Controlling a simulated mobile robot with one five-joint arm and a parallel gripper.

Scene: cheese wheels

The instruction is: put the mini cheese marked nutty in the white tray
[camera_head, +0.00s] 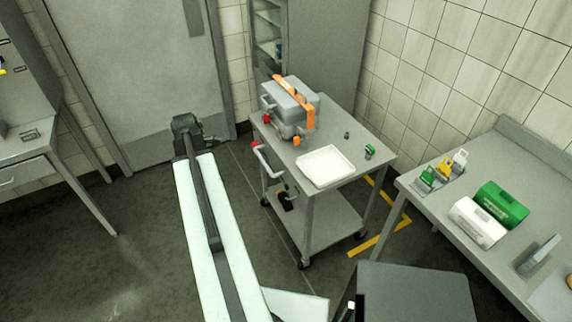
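The white tray (326,167) lies flat and empty on the top of a grey cart, near its front edge. Two small objects stand right of it on the cart: a small green one (370,151) and a small dark one (347,135). They may be mini cheeses, but they are too small to identify, and I can read no "nutty" mark. My arm reaches up from the bottom, left of the cart. The dark end of my arm (187,128), apart from the tray, seems to be my gripper; its fingers cannot be made out.
A grey machine with an orange handle (290,105) stands on the cart (351,177) behind the tray. A right-hand table (455,205) bears a green box (502,204), a white box (478,222) and small coloured card holders (444,170). A desk stands left; floor between is open.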

